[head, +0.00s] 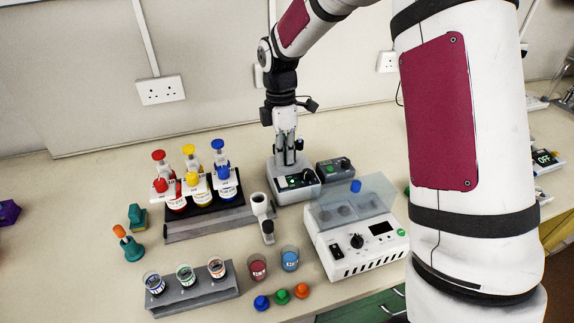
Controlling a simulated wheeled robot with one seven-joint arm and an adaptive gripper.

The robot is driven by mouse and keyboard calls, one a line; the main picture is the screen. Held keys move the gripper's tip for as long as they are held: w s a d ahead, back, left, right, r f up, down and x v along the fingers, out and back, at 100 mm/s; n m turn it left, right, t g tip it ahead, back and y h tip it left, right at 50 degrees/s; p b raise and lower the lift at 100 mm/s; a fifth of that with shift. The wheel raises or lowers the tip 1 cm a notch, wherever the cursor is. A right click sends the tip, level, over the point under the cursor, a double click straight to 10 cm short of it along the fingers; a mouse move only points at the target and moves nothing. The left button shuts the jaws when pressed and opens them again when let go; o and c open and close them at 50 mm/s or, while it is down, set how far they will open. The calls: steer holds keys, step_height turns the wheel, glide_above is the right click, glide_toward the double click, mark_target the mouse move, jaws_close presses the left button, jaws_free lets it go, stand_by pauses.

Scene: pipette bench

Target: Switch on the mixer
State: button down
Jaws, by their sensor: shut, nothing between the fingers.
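A small grey and white device (283,193) stands at the back middle of the bench in the head view and looks like the mixer. Its dark front panel carries a lit green spot (292,181) and a black knob (308,174). My gripper (286,162) points straight down over this device, its fingers shut and empty. The fingertips are at or just above its top, behind the front panel; I cannot tell whether they touch it. They hide part of the top.
A dark box with a green button (335,171) stands close on the device's right. A white instrument (359,248) with a clear raised lid is in front. A rack of coloured pipettes (205,222) is left. Cups (258,267) and coloured caps (282,297) are near the front.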

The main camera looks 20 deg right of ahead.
step_height(320, 180, up, 6)
steer(key=shift+s+r+b, duration=0.2)
steer(key=shift+s+b, duration=0.1)
steer(key=s+d+r+m+t, duration=0.2)
steer(key=s+r+m+t, duration=0.1)
steer(key=s+r+m, duration=0.65)
steer(key=s+r+m+t, duration=0.1)
steer(key=s+m+t, duration=0.2)
steer(key=s+m, duration=0.5)
steer(key=s, duration=0.8)
steer(key=shift+d+r+t, duration=0.3)
steer(key=shift+t, duration=0.1)
